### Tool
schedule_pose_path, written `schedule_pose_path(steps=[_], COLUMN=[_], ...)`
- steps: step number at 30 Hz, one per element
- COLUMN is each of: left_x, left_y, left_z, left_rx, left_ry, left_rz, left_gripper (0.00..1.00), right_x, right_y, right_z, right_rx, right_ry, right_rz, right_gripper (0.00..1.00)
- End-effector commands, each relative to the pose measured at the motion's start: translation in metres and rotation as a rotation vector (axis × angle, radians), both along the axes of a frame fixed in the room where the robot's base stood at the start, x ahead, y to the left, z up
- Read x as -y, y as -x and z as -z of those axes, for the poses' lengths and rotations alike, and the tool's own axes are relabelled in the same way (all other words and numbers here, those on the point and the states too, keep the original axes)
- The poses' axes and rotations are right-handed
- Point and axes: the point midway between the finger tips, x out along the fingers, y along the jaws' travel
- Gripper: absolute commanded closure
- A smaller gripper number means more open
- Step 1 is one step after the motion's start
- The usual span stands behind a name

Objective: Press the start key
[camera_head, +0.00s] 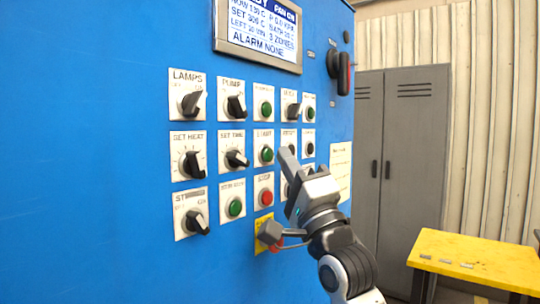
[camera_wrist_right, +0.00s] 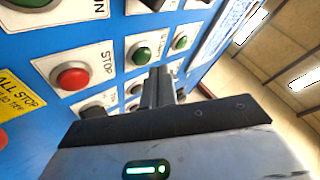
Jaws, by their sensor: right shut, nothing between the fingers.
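The blue panel carries rows of knobs and push buttons. Two green buttons (camera_head: 266,154) and (camera_head: 235,207) sit in its middle and lower rows; their small labels are too blurred to tell which is the start key. The red STOP button (camera_head: 265,197) is in the bottom row; it also shows in the right wrist view (camera_wrist_right: 72,76). My right gripper (camera_head: 288,160) is shut and empty, its fingers in front of the right-hand columns, hiding some controls. In the right wrist view the fingertips (camera_wrist_right: 157,78) appear below a green button (camera_wrist_right: 140,55); contact cannot be told. My left gripper is out of view.
A yellow ALL STOP plate (camera_head: 262,222) with a red button is low on the panel, partly behind my arm. A display (camera_head: 262,32) reads ALARM NONE. A grey locker (camera_head: 410,140) and a yellow table (camera_head: 475,258) stand to the right.

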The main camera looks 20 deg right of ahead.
Motion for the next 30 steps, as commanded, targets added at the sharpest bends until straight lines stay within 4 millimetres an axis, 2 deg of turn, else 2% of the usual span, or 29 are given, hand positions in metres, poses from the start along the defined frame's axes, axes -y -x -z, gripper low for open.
schedule_pose_path(steps=[9,30], left_x=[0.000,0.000], left_y=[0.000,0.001], left_z=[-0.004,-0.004], left_rx=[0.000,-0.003], left_ry=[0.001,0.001], left_rz=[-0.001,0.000], left_gripper=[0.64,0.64], right_x=[-0.004,-0.006], right_y=[-0.007,-0.011], right_z=[0.000,0.000], right_rx=[0.000,0.000], right_ry=[0.000,-0.001], right_rz=[0.000,-0.001], right_gripper=[1.00,1.00])
